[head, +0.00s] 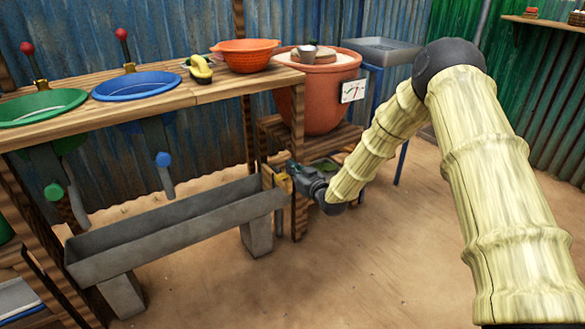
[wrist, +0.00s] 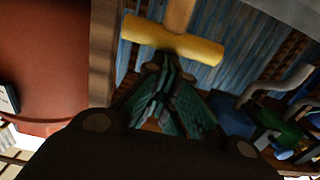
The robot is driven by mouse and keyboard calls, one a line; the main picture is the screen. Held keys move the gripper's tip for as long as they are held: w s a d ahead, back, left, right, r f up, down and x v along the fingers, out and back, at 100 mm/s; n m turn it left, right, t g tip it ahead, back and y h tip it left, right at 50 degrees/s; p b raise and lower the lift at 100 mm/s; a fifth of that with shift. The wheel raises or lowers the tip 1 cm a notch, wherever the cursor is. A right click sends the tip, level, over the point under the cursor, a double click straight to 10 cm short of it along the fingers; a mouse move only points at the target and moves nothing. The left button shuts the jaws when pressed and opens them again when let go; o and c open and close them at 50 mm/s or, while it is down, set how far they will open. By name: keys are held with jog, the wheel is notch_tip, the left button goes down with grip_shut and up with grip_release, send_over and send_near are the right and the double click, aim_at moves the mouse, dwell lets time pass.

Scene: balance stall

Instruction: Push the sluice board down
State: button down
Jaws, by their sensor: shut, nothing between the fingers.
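The sluice board (head: 283,182) is a small yellow-orange piece at the right end of the grey trough (head: 180,230). In the wrist view its yellow T-shaped handle (wrist: 172,40) lies just past my fingertips, with a stem running to the top edge. My gripper (head: 291,168) is at the trough's right end, beside the board. In the wrist view my gripper's dark green fingers (wrist: 166,62) are together and empty, with their tips close to the handle's bar. I cannot tell whether they touch it. Much of the board is hidden in the head view.
A wooden counter (head: 210,90) with green (head: 40,107) and blue (head: 136,86) basins stands above the trough. An orange colander (head: 245,55) sits on it. A large terracotta pot (head: 320,95) stands behind my gripper. The sandy floor at the front is clear.

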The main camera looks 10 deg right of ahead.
jog(key=shift+s+f, duration=0.1)
jog(key=shift+f, duration=0.05)
jog(key=s+d+r+p, duration=0.2)
jog(key=s+p, duration=0.1)
jog(key=s, duration=0.2)
jog(key=s+d+r+p, duration=0.2)
jog(key=s+r+p, duration=0.1)
jog(key=s, duration=0.2)
jog(key=s+a+f+m+g+h, duration=0.15)
jog(key=s+f+g, duration=0.25)
jog(key=s+f, duration=0.75)
jog(key=s+a+f+m+g+h, duration=0.15)
jog(key=s+f+g, duration=0.25)
jog(key=s+f, duration=0.7)
jog(key=s+d+f+m+g+h, duration=0.1)
jog(key=s+f+g, duration=0.2)
jog(key=s, duration=0.7)
jog(key=s+f+g+h, duration=0.1)
jog(key=s+f+g, duration=0.15)
jog(key=s, duration=0.85)
jog(key=s+d+f+m+g+h, duration=0.1)
jog(key=s+f+g, duration=0.2)
jog(key=s, duration=0.7)
notch_tip(320, 180, up, 32)
jog(key=p, duration=3.1)
jog(key=shift+a, duration=0.25)
